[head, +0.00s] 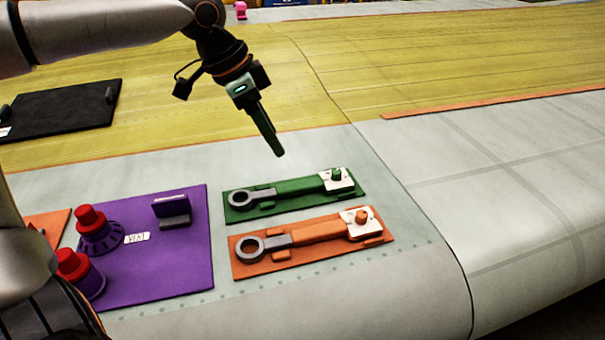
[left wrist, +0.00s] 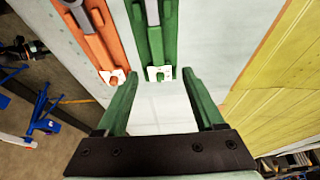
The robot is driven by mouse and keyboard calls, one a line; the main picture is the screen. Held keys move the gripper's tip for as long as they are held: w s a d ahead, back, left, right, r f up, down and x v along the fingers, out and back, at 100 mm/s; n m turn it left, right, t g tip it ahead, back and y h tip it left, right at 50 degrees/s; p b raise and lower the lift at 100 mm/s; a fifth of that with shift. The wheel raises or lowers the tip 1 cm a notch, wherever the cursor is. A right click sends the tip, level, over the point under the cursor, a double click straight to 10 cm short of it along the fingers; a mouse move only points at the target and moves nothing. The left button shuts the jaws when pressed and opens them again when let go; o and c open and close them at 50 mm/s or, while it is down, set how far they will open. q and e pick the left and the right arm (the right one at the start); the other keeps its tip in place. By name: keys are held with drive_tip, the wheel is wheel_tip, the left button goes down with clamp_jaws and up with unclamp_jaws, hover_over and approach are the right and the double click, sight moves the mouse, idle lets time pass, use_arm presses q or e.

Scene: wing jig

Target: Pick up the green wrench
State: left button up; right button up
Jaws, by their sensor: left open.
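The green wrench (head: 300,186) lies on a green holder mat (head: 282,209), its dark ring end at the left and a white tag with a green knob at the right. In the left wrist view the green wrench (left wrist: 155,38) shows at the top, beyond my fingers. My left gripper (head: 279,154) is above and behind the green mat, pointing down, apart from the wrench. In the left wrist view its green fingers (left wrist: 162,76) are spread with nothing between them. My right gripper is not in view.
An orange wrench (head: 318,231) lies on an orange mat (head: 290,263) in front of the green one. A purple mat (head: 190,265) with red-topped items (head: 92,220) is at the left. A black mat (head: 62,112) lies farther back. The grey wing surface right of the mats is clear.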

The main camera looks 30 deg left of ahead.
sight(301, 184)
use_arm(q)
drive_tip(key=x, duration=1.2)
drive_tip(key=shift+s+d+f, duration=0.1)
drive_tip(key=shift+d+f, duration=0.05)
drive_tip(key=shift+d, duration=0.1)
drive_tip(key=shift+f, duration=0.15)
clamp_jaws()
idle(0.4)
idle(0.9)
